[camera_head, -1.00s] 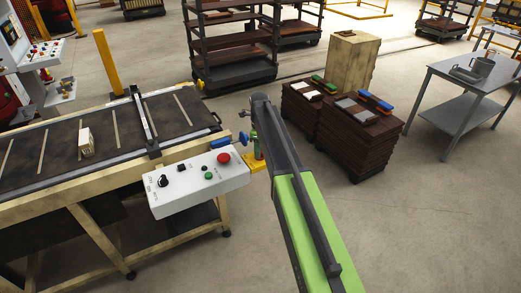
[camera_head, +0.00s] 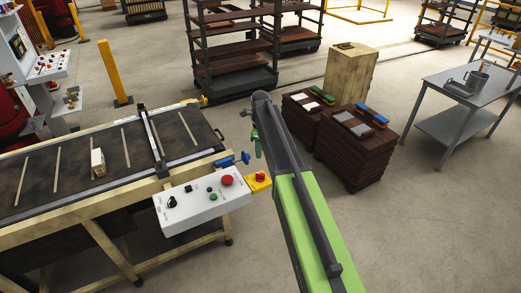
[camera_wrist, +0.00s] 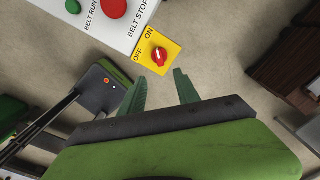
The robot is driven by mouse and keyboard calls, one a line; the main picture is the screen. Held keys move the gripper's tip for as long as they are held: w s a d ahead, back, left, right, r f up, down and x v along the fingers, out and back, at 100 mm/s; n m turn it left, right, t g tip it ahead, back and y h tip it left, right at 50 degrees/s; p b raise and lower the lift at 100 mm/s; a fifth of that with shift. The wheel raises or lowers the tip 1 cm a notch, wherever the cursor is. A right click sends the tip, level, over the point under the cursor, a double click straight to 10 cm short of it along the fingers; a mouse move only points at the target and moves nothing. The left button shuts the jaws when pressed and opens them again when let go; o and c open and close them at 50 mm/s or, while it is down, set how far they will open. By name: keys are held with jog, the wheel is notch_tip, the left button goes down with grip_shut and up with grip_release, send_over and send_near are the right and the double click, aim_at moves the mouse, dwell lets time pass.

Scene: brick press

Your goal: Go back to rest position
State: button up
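My gripper (camera_head: 257,145) is at the end of my raised green and black arm, just right of the conveyor's control box in the head view. In the wrist view my gripper (camera_wrist: 160,84) has its two green fingers apart with nothing between them. A yellow switch plate with a red knob (camera_wrist: 158,54), marked ON and OFF, lies just beyond the fingertips. A gap appears between the fingers and the knob. In the head view the yellow switch (camera_head: 259,181) sits at the right end of the white control box (camera_head: 203,200).
The conveyor (camera_head: 75,170) carries one pale brick (camera_head: 98,162). Brown stacks (camera_head: 352,155) with brushes and blocks on top stand to the right, before a wooden box (camera_head: 350,75). A grey table (camera_head: 470,85) is farther right. Bare floor lies between the stacks and table.

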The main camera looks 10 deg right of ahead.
notch_tip(320, 180, up, 3)
jog(key=shift+r+p, duration=0.1)
jog(key=shift+p, duration=0.7)
jog(key=shift+f, duration=0.2)
jog(key=s+f+n+b, duration=0.2)
jog(key=s+f+b, duration=0.5)
jog(key=f+b, duration=0.2)
jog(key=s+f+n+b, duration=0.2)
jog(key=s+f+b, duration=0.5)
jog(key=f+b, duration=0.25)
jog(key=s+f+n+b, duration=0.3)
jog(key=s+n, duration=1.1)
jog(key=n, duration=0.5)
jog(key=shift+f+n+b, duration=0.3)
jog(key=shift+b, duration=0.15)
